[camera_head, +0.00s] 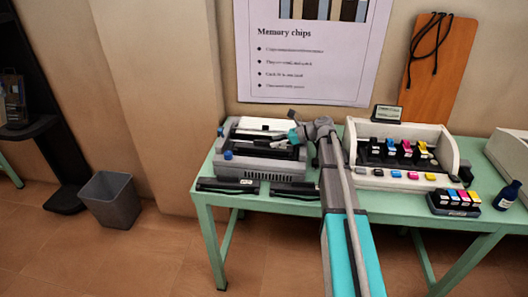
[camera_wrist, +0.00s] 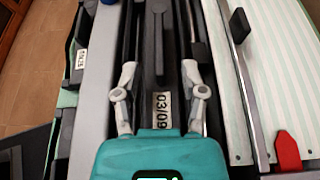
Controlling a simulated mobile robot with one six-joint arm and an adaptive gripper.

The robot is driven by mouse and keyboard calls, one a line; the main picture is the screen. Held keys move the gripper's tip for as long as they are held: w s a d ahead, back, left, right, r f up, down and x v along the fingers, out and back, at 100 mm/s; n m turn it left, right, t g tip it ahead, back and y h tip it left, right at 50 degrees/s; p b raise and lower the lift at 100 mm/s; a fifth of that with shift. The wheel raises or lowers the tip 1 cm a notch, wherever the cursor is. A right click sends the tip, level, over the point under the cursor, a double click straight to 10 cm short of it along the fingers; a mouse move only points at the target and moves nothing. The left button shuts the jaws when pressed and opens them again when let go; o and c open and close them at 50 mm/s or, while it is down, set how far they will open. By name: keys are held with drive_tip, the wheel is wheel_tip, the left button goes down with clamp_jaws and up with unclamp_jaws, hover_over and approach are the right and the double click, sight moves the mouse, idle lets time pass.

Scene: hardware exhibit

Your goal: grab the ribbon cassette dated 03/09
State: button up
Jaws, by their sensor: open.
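The ribbon cassette dated 03/09 (camera_wrist: 162,78) is a long black piece seen in the wrist view, with a white label reading 03/09. It lies inside the open grey printer (camera_head: 252,172). My gripper (camera_wrist: 160,74) is open, its two fingers on either side of the cassette near its label. I cannot tell whether the fingers touch it. In the head view my gripper (camera_head: 294,137) is over the right part of the printer, and my wrist and arm hide part of it.
Two other black cassettes, a left one (camera_head: 226,187) with a white label and a right one (camera_head: 294,190), lie at the front of the green table (camera_head: 208,164). An ink cartridge unit (camera_head: 352,140) stands to the right. A small dark bottle (camera_head: 507,196) stands farther right.

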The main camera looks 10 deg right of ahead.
drive_tip(key=shift+x, duration=1.05)
clamp_jaws()
